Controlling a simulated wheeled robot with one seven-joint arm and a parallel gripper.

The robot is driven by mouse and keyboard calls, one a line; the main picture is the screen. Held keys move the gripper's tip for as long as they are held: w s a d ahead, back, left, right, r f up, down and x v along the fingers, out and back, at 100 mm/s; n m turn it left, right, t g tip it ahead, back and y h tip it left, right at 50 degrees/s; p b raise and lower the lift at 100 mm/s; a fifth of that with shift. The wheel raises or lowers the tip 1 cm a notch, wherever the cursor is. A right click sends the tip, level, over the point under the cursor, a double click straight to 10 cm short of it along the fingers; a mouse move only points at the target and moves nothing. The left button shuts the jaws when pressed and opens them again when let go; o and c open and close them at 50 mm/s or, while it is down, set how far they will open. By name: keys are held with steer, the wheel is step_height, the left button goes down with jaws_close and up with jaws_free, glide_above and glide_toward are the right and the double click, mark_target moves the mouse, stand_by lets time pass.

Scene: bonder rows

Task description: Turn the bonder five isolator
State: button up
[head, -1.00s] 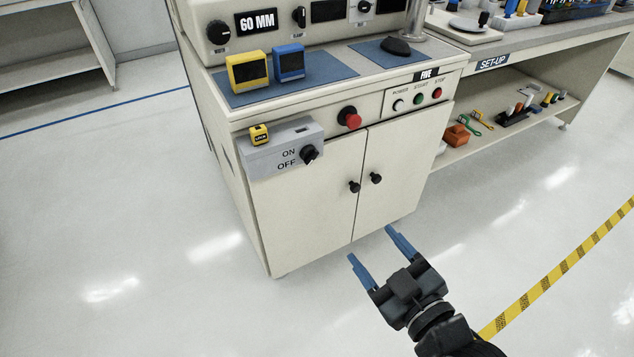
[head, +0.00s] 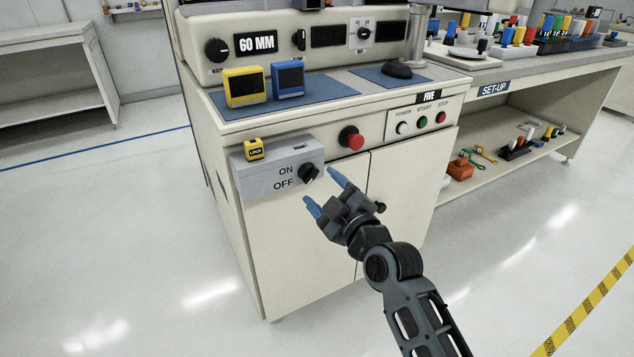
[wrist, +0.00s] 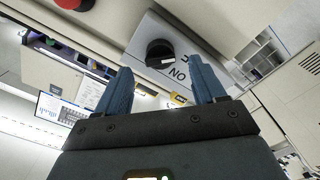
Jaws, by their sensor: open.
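The bonder carries a sign reading FIVE (head: 429,97). Its isolator is a black rotary knob (head: 308,173) on a grey box (head: 262,178) at the front left, marked ON above and OFF below. In the wrist view the black knob (wrist: 160,54) shows beyond and between my fingers, with the label NO beside it. My gripper (head: 322,190) is open and empty, with blue fingers just below and right of the knob, apart from it as far as I can tell. A yellow lock-like block (head: 253,149) sits on top of the box.
A red stop button (head: 352,138) sits right of the box. Cabinet doors (head: 310,240) are below it. Yellow (head: 246,86) and blue (head: 288,80) devices stand on the blue mat (head: 330,88). The SET-UP bench (head: 520,90) is at right. The floor in front is clear.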

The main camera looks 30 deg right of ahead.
mark_target(314, 178)
steer(key=shift+w, duration=1.7)
steer(key=c, duration=1.1)
steer(key=shift+o, duration=0.2)
